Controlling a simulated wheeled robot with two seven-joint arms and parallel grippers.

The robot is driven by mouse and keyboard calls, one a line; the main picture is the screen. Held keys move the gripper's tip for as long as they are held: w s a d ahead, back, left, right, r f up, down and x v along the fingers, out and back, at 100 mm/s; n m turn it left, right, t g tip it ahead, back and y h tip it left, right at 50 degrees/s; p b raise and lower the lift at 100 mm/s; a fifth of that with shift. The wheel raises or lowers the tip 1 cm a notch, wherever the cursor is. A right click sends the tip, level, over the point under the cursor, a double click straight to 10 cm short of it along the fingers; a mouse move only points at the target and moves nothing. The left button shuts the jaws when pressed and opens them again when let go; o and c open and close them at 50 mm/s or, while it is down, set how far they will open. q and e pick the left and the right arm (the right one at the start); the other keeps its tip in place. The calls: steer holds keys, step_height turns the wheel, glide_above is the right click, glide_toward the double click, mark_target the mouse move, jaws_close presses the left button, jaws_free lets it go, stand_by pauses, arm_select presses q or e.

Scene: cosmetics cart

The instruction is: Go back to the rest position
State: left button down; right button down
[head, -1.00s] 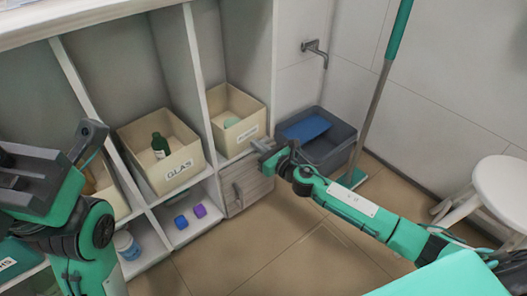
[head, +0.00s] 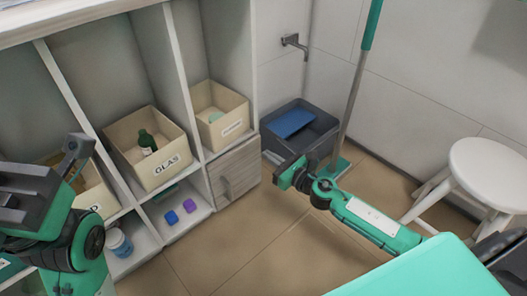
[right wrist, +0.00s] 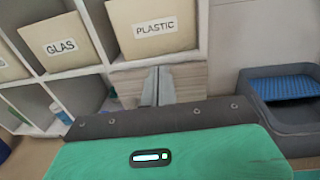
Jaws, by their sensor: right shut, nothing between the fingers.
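My right gripper (head: 277,163) is shut and empty. In the head view it hangs over the floor, to the right of the small wooden cabinet door (head: 236,175) and in front of the dark grey bin. In the right wrist view its closed fingers (right wrist: 157,86) overlap the wooden front below the PLASTIC bin (right wrist: 153,28). My left arm stands at the left edge of the head view. A dark part of my left gripper (head: 77,148) shows there, but its opening cannot be made out.
The shelf holds the GLAS bin (head: 165,172) with a green bottle (head: 147,141), and blue (head: 171,217) and purple (head: 190,206) items below. A grey bin (head: 318,137) with a blue tray, a broom (head: 359,75) and a white stool (head: 490,168) stand right. Floor between is clear.

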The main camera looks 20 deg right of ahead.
steer(key=shift+s+d, duration=0.15)
steer(key=shift+s, duration=0.2)
steer(key=shift+r, duration=0.1)
